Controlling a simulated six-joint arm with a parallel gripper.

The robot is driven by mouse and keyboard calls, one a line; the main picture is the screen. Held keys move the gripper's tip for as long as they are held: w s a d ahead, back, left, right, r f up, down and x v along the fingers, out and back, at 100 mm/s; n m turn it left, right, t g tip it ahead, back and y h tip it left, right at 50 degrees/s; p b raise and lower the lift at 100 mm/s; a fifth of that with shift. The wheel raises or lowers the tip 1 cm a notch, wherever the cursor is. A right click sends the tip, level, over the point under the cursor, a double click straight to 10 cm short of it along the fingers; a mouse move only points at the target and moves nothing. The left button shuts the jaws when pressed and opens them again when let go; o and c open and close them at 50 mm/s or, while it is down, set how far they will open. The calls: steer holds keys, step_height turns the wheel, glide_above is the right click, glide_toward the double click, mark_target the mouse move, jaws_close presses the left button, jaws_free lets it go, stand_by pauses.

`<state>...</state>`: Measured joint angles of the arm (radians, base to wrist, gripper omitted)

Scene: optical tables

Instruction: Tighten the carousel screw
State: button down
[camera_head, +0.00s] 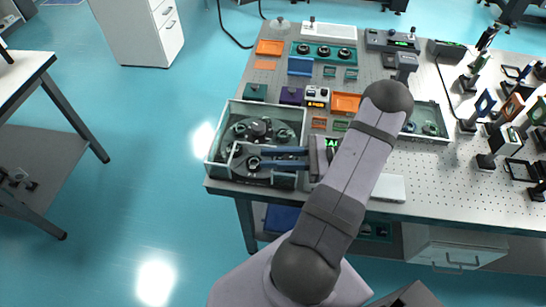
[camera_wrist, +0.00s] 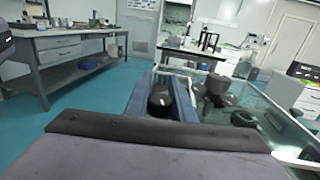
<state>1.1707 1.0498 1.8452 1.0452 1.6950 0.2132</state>
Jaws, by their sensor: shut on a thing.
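A dark round carousel (camera_head: 255,130) with several round holders sits in a clear-walled tray at the near left corner of the optical table. It also shows in the wrist view (camera_wrist: 225,92), to the right of my fingers. My gripper (camera_head: 264,159) lies level over the tray's near part, its two blue fingers pointing left. In the wrist view, the fingers of my gripper (camera_wrist: 163,85) stand on both sides of a black rounded knob (camera_wrist: 160,102), seemingly the carousel screw, and are shut on it. The knob's lower part and its seat are hidden.
The tray's clear wall (camera_head: 214,134) rises around the carousel, close to my fingers. Orange, blue and green bins and small instruments stand behind. A white flat box (camera_head: 389,188) lies to the right. Posts with optics (camera_head: 486,160) crowd the table's right side.

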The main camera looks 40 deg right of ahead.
mark_target(293, 158)
stand_by(0.5)
steer(key=c, duration=1.5)
jaws_free()
steer(key=shift+s, duration=0.1)
steer(key=shift+s+d+f+b, duration=0.1)
steer(key=shift+s+d+b, duration=0.2)
steer(key=shift+d+b, duration=0.15)
steer(key=b+v, duration=0.2)
steer(key=v, duration=0.3)
steer(key=shift+d, duration=0.25)
steer(key=shift+s+d, duration=0.3)
